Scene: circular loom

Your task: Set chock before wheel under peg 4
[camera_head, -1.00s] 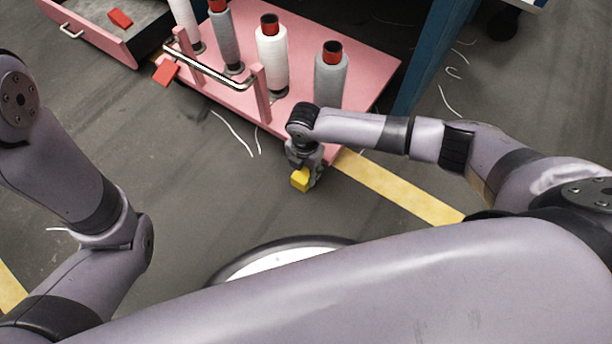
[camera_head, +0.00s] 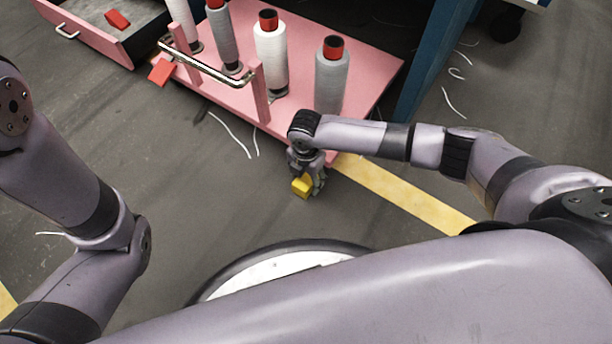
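A small yellow chock (camera_head: 301,187) is in my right gripper (camera_head: 309,188), whose fingers are shut on it. The gripper points down just in front of the near right edge of a pink cart (camera_head: 368,75). The cart carries several bobbins; the nearest grey one with a red top (camera_head: 331,80) stands just behind my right wrist. I see no wheel; the cart's near corner is partly hidden by my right arm. I cannot tell whether the chock touches the floor. My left gripper is out of view; only its arm shows at the left.
A chrome handle bar (camera_head: 205,62) on pink posts stands at the cart's front edge. A red tag (camera_head: 161,71) hangs at its left. An open pink drawer (camera_head: 95,35) is at upper left. A blue post (camera_head: 428,60) stands at right. A yellow line (camera_head: 400,192) and white threads (camera_head: 231,135) mark the floor.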

